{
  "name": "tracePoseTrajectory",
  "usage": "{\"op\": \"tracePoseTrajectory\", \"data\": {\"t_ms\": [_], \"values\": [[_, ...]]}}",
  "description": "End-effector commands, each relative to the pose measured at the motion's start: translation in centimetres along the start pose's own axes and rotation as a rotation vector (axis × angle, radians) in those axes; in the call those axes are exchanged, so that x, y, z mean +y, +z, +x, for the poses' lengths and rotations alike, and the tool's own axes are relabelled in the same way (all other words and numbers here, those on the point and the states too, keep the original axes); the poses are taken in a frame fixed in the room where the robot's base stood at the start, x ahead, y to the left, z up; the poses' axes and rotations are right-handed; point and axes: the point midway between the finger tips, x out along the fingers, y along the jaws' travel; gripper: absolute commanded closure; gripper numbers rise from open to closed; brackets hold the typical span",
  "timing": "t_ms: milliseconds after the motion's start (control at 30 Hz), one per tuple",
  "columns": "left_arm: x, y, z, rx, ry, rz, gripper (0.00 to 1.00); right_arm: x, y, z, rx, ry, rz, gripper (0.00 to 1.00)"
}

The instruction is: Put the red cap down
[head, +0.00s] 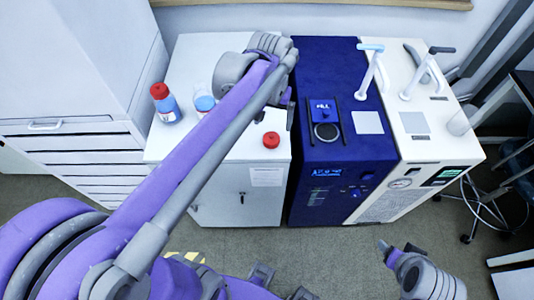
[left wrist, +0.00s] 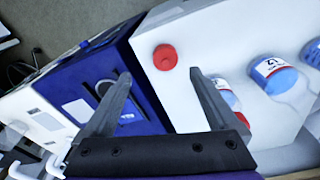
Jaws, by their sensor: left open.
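The red cap (head: 271,140) lies on the white cabinet top (head: 240,150), near its front edge and close to the blue instrument. My left gripper (head: 288,103) is over the right side of this cabinet, partly hidden by its own arm. In the left wrist view its fingers (left wrist: 160,80) are spread and empty. The red cap (left wrist: 165,57) shows beyond the fingertips, apart from them. One bottle of blue liquid (head: 204,103) shows no cap. Another bottle (head: 166,108) wears a red cap. My right gripper (head: 398,250) is low at the front right; its jaw opening is unclear.
A blue instrument (head: 315,70) and a cream instrument (head: 440,150) stand right of the cabinet. In the left wrist view, another bottle (left wrist: 228,98), with red beside it, is partly behind a finger. The cabinet top around the loose cap is clear.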

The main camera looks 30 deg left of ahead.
Motion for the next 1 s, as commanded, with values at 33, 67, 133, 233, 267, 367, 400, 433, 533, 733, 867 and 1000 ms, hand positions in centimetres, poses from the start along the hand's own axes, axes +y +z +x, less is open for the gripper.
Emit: {"op": "tracePoseTrajectory", "data": {"t_ms": [33, 67, 133, 233, 267, 367, 400, 433, 533, 733, 867, 1000], "values": [[0.4, 2.1, 0.5, 0.039, 0.007, 0.031, 0.07, 0.0, 0.0, 0.0, 0.000, 0.000, 0.000, 0.34], [0.6, 3.1, 0.9, 0.066, 0.012, 0.050, 0.07, 0.0, 0.0, 0.0, 0.000, 0.000, 0.000, 0.34], [0.9, 5.6, 1.9, 0.132, 0.022, 0.096, 0.07, 0.0, 0.0, 0.0, 0.000, 0.000, 0.000, 0.34], [1.3, 8.9, 3.5, 0.221, 0.036, 0.156, 0.07, 0.0, 0.0, 0.0, 0.000, 0.000, 0.000, 0.34], [1.4, 9.8, 4.1, 0.244, 0.040, 0.172, 0.07, 0.0, 0.0, 0.0, 0.000, 0.000, 0.000, 0.34], [1.5, 12.1, 5.7, 0.313, 0.051, 0.217, 0.07, 0.0, 0.0, 0.0, 0.000, 0.000, 0.000, 0.34], [1.5, 12.8, 6.2, 0.334, 0.054, 0.231, 0.07, 0.0, 0.0, 0.0, 0.000, 0.000, 0.000, 0.34], [1.5, 13.2, 6.5, 0.347, 0.057, 0.238, 0.07, 0.0, 0.0, 0.0, 0.000, 0.000, 0.000, 0.34], [1.6, 14.2, 7.3, 0.376, 0.061, 0.256, 0.07, 0.0, 0.0, 0.0, 0.000, 0.000, 0.000, 0.34], [1.6, 14.4, 7.5, 0.387, 0.063, 0.263, 0.07, 0.0, 0.0, 0.0, 0.000, 0.000, 0.000, 0.34], [1.6, 14.3, 7.5, 0.386, 0.062, 0.262, 0.07, 0.0, 0.0, 0.0, 0.000, 0.000, 0.000, 0.34], [1.6, 14.3, 7.4, 0.385, 0.062, 0.262, 0.07, 0.0, 0.0, 0.0, 0.000, 0.000, 0.000, 0.34]]}}
